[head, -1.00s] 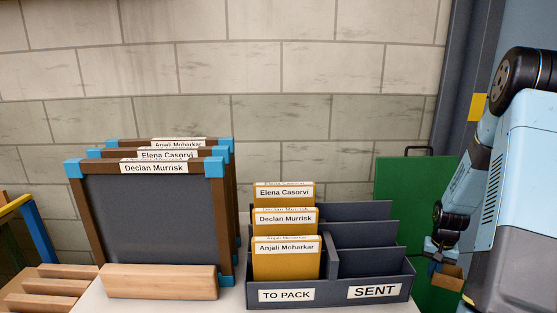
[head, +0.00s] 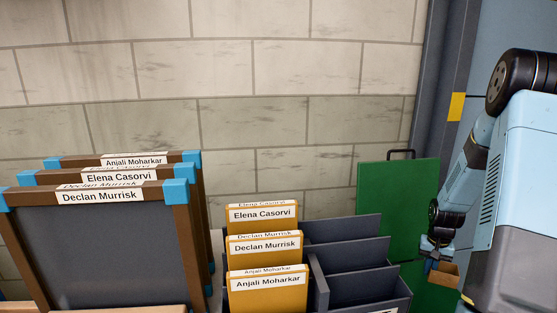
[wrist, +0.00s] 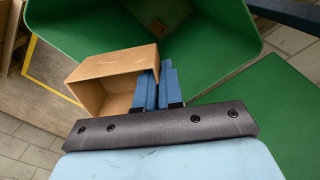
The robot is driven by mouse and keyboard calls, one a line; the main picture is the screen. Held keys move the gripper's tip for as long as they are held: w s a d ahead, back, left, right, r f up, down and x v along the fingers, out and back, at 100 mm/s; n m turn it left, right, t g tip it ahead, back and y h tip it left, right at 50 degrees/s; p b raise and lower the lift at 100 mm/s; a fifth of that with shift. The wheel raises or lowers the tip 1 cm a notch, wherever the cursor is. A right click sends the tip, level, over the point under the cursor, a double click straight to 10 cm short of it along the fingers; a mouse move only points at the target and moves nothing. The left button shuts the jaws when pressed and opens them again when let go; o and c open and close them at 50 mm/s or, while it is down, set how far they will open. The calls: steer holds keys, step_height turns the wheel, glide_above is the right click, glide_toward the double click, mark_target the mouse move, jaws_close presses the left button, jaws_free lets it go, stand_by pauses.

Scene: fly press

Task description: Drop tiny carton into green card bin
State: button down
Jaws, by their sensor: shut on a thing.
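The tiny carton (wrist: 112,72) is an open brown cardboard box, tilted with its open side towards the wrist camera. My gripper (wrist: 158,80) is shut on its right-hand edge with blue fingers. The green card bin (wrist: 215,55) lies beyond the carton in the wrist view, with its open inside showing. The carton overlaps the bin's near left rim in that picture; how high it is above it I cannot tell. In the head view my gripper (head: 433,264) holds the carton (head: 446,274) in front of green surfaces at the right.
A green panel with a black handle (head: 398,200) stands right of a dark sorter (head: 345,255) holding yellow name-tagged folders (head: 264,245). Brown-framed dark boards (head: 100,250) stand at left. The wrist view shows a tiled floor (wrist: 25,135) and a yellow floor line (wrist: 50,70).

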step_height(320, 180, down, 6)
stand_by(0.7)
steer(key=c, duration=1.2)
jaws_free()
steer(key=shift+r, duration=0.1)
step_height(320, 180, up, 14)
steer(key=shift+a+f, duration=0.1)
steer(key=shift+f, duration=0.1)
